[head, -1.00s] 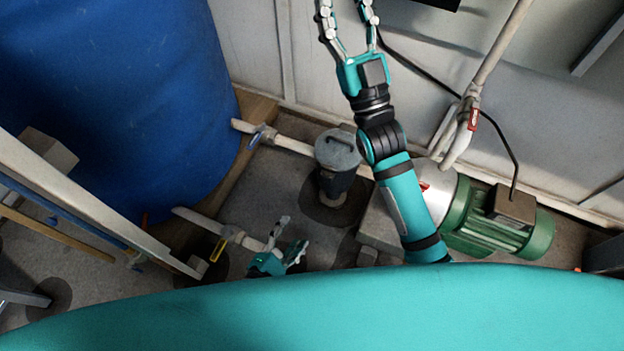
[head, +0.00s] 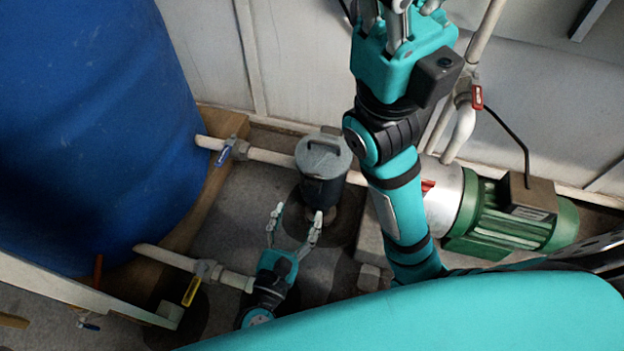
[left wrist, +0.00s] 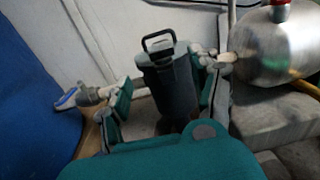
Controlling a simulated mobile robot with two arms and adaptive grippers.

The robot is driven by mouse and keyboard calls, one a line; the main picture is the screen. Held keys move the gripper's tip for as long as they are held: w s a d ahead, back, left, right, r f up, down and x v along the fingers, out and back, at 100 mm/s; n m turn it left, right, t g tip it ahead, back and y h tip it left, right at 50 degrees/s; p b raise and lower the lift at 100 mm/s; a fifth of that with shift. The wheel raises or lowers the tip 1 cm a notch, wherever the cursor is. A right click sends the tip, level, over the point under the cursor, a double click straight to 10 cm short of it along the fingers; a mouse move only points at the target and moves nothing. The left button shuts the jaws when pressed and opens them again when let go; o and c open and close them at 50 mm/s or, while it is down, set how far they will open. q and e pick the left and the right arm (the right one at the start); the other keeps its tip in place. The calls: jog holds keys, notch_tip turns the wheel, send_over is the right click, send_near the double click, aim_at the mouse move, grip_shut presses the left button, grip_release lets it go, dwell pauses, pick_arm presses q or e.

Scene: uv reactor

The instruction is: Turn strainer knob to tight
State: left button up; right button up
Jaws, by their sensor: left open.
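The strainer (head: 323,170) is a dark grey canister with a lighter round lid and a bar handle, its knob (head: 324,147), on top. It stands upright on the floor in line with a white pipe. My left gripper (head: 296,212) is open and empty, just in front of the strainer and a little to its left in the head view. In the left wrist view the strainer (left wrist: 168,85) shows beyond and between the open fingers, with its handle (left wrist: 158,40) upright on top. My right arm rises at the centre right; its gripper (head: 398,18) is cut off by the top edge, fingertips hidden.
A large blue tank (head: 95,120) fills the left. Pipes with a blue-handled valve (head: 232,148) and a yellow-handled valve (head: 192,290) leave it. A green pump motor (head: 515,215) with a silver housing stands at right. A red-handled valve (head: 477,97) hangs by the wall.

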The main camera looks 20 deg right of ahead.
aim_at(313, 178)
pick_arm(q)
jog(key=b+x, duration=0.1)
jog(key=x, duration=0.9)
jog(key=c, duration=1.2)
